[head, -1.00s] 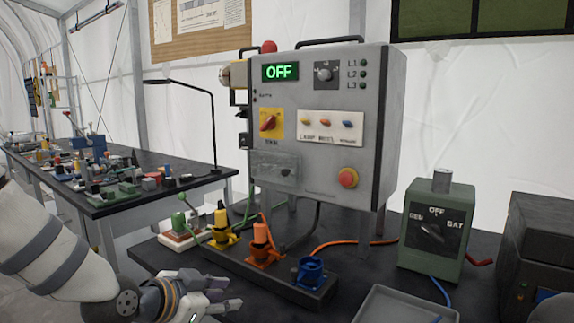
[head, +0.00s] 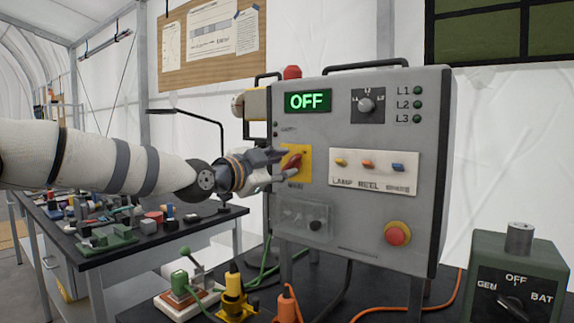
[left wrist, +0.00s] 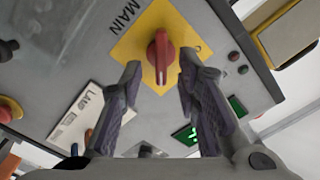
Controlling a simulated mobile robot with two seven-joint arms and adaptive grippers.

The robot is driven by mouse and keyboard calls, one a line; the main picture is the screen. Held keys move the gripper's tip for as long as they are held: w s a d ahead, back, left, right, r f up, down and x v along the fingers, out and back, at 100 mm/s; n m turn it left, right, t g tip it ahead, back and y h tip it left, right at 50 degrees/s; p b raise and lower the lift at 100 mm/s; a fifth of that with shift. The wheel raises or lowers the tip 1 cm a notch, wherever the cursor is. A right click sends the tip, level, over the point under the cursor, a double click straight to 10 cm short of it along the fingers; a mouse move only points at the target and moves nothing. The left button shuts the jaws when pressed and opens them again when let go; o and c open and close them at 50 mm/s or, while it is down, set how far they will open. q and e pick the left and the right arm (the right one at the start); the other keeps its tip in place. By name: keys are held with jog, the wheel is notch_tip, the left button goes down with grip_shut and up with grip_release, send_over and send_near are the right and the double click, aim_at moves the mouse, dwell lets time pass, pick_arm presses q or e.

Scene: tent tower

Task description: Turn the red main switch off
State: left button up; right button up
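The red main switch (head: 291,163) is a rotary handle on a yellow plate (head: 305,166) at the left of the grey panel box (head: 345,255). It also shows in the left wrist view (left wrist: 161,56), beside the word MAIN. My left gripper (head: 282,166) is at the switch, partly covering it in the head view. In the left wrist view my left gripper (left wrist: 159,72) is open, with one finger on each side of the red handle; I cannot tell whether they touch it. The green display (head: 308,101) reads OFF. My right gripper is not in view.
The panel also carries a red push button (head: 397,234), a selector knob (head: 366,105) and several small coloured toggles on a white plate (head: 373,180). A green box (head: 515,275) stands at the right. Coloured connectors (head: 235,295) sit below the panel.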

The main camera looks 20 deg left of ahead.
pick_arm(q)
jog(key=shift+x, duration=1)
jog(key=shift+r, duration=0.1)
grip_shut()
